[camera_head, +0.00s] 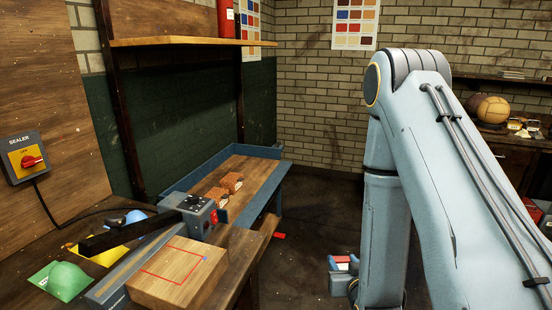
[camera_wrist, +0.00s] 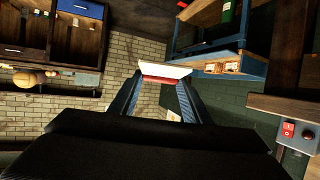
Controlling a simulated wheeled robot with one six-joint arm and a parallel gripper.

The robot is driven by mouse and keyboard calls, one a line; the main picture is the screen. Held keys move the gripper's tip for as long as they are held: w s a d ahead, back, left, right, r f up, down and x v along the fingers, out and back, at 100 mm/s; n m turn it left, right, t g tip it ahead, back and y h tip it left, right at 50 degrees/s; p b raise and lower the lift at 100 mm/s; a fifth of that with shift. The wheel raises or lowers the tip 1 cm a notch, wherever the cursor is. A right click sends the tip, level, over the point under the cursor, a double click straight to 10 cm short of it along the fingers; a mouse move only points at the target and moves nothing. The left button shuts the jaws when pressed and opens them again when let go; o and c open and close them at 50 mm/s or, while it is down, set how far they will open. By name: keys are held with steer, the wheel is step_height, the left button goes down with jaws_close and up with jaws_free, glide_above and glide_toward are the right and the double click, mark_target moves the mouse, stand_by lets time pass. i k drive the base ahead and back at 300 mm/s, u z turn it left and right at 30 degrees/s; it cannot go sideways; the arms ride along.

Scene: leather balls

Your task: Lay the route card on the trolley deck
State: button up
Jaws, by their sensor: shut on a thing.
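My gripper (camera_head: 342,264) hangs low over the floor in the head view, to the right of the trolley. In the wrist view its two fingers (camera_wrist: 160,90) are shut on the route card (camera_wrist: 166,71), a thin white piece with a red edge. Only small white and red parts of what it holds show in the head view. The blue-framed trolley deck (camera_head: 257,170) is bare brown wood at its far part, with small brown blocks (camera_head: 231,182) on its near left. The trolley also shows in the wrist view (camera_wrist: 216,52). The card is apart from the deck.
A workbench holds a sealer (camera_head: 196,213), a wooden block (camera_head: 175,275) with a red outline, and green (camera_head: 62,280) and yellow (camera_head: 100,257) packets. A shelf (camera_head: 185,42) hangs above the trolley. Floor (camera_head: 310,225) is open right of it. Leather balls (camera_head: 493,110) sit far right.

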mark_target(264, 167)
steer(key=z, duration=0.55)
steer(key=i, duration=2.75)
steer(key=u, duration=1.4)
steer(key=i, duration=0.8)
steer(key=u, duration=0.85)
